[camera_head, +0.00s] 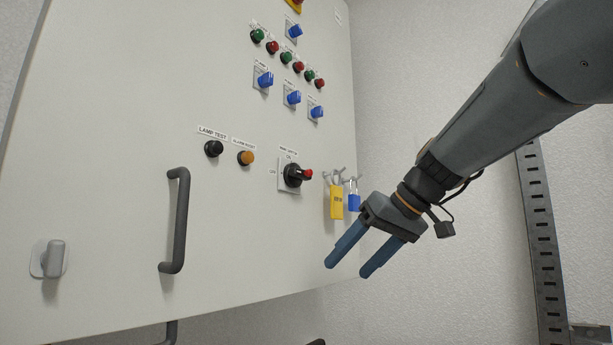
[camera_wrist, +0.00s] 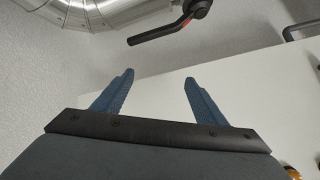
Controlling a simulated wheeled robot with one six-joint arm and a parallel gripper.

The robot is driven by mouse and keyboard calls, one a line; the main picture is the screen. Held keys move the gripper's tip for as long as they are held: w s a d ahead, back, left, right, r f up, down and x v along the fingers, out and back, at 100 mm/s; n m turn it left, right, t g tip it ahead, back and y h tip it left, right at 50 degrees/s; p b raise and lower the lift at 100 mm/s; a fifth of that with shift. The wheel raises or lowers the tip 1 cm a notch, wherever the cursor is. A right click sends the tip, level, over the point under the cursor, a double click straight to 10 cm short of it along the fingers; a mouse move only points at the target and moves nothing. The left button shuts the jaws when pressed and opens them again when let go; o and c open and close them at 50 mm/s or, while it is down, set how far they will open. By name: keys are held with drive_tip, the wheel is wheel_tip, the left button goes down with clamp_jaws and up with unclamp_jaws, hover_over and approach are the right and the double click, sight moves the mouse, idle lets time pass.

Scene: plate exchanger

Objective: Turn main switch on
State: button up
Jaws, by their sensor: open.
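The main switch (camera_head: 293,175) is a black rotary knob with a red handle tip on a pale plate, low on the right part of the cabinet door. Its red tip points to the right, and small ON and OFF labels are beside it. My gripper (camera_head: 346,270) is open and empty, below and to the right of the switch and apart from it. In the wrist view my two blue fingers (camera_wrist: 155,88) are spread with nothing between them. I do not see the main switch in the wrist view.
A yellow tag (camera_head: 336,203) and a blue padlock (camera_head: 353,201) hang right of the switch. A black button (camera_head: 213,148), an orange button (camera_head: 245,158) and a grey door handle (camera_head: 176,220) are to its left. The wrist view shows a silver pipe (camera_wrist: 100,12) with a black lever (camera_wrist: 160,32).

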drive_tip(key=s+a+r+n+t+y, duration=0.1)
drive_tip(key=s+a+r+n+y, duration=0.15)
drive_tip(key=r, duration=0.85)
drive_tip(key=s+a+r+n+t+y, duration=0.1)
drive_tip(key=s+r+n, duration=0.15)
drive_tip(key=r, duration=0.85)
drive_tip(key=p+x, duration=0.2)
drive_tip(key=x, duration=0.6)
drive_tip(key=shift+a+r, duration=0.1)
drive_tip(key=shift+a, duration=0.05)
drive_tip(key=c, duration=1.1)
